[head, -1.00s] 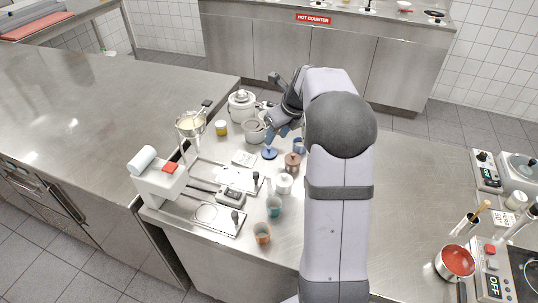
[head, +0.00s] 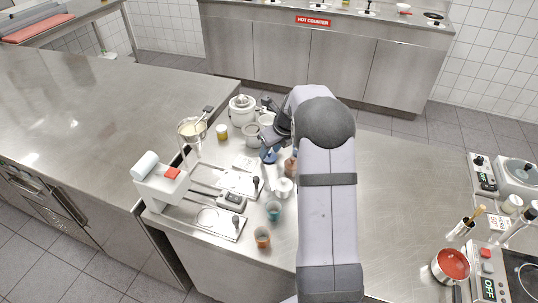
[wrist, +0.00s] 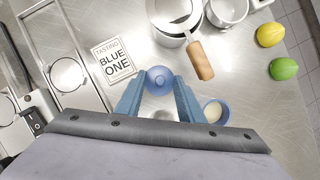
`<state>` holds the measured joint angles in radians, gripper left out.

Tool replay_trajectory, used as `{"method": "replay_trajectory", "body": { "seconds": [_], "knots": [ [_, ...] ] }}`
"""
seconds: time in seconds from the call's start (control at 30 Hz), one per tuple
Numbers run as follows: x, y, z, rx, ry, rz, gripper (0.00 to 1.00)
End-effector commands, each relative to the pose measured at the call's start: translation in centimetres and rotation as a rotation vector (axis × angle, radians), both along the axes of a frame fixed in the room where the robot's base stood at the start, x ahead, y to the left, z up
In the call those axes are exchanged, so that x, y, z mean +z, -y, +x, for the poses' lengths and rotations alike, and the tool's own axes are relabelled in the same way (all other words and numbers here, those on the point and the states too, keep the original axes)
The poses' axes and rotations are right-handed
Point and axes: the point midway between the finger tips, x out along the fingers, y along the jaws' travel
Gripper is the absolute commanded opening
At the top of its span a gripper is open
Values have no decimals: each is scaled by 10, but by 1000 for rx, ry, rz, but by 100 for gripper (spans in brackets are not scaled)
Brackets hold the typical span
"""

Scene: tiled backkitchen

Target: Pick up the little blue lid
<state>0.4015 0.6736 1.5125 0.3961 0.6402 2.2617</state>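The little blue lid (head: 269,157) lies on the steel counter and is partly covered by my gripper in the head view. In the wrist view the round lid (wrist: 160,80) with its small knob shows from above. My gripper (wrist: 160,85) has its two blue fingers apart, one on each side of the lid. A narrow gap seems to show on both sides, but whether a finger touches the lid is unclear. In the head view my gripper (head: 267,146) is low over the lid.
A card reading "TASTING BLUE ONE" (wrist: 114,60) lies left of the lid. A pot with a wooden-handled tool (wrist: 201,60) stands behind it. A blue cup with pale contents (wrist: 216,111) is close by the right finger. A lemon (wrist: 270,35) and a lime (wrist: 284,68) lie far right.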

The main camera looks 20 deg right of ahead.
Motion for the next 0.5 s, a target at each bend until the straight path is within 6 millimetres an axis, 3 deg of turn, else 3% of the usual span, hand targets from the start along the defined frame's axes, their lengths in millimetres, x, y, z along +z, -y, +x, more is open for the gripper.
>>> {"method": "replay_trajectory", "body": {
  "seconds": [0.27, 0.43, 0.5],
  "knots": [
    [-3, 0, 2, 1, 1, -1, 35],
    [-3, 0, 1, 1, 0, -1, 0],
    [-3, 0, 1, 1, 0, -1, 0]
  ]
}}
